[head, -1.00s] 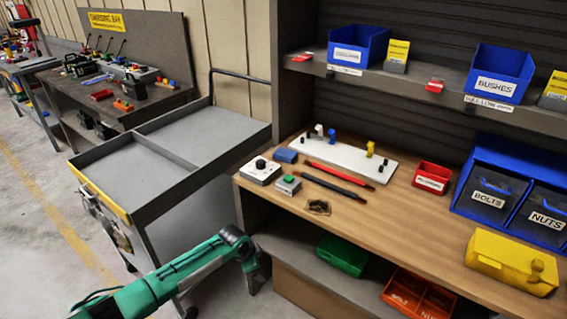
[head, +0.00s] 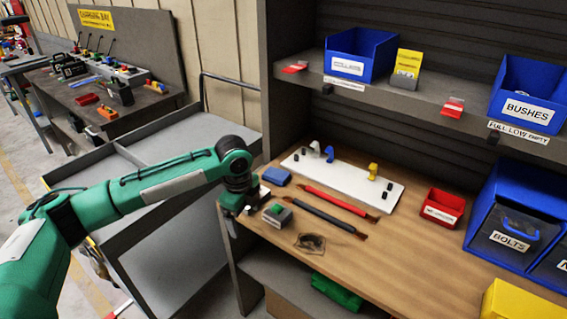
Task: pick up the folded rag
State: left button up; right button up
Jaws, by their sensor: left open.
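A small flat blue thing (head: 277,176), which looks like the folded rag, lies on the wooden worktop near its left end. It is behind the grey and green box and left of the white board. My left gripper (head: 236,211) points down at the left end of the worktop, in front and to the left of the blue thing and apart from it. It is open and nothing shows in it; its fingertips are hard to make out. My right gripper is not in view.
My left gripper and arm mostly hide a white box with a black knob. A grey and green box (head: 277,215), red (head: 335,199) and black (head: 324,215) tools, a dark patch (head: 310,242) and the white board (head: 345,182) are close by. The shelf (head: 420,98) overhangs the back.

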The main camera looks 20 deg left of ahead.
aim_at(275, 175)
jog(key=i, duration=0.95)
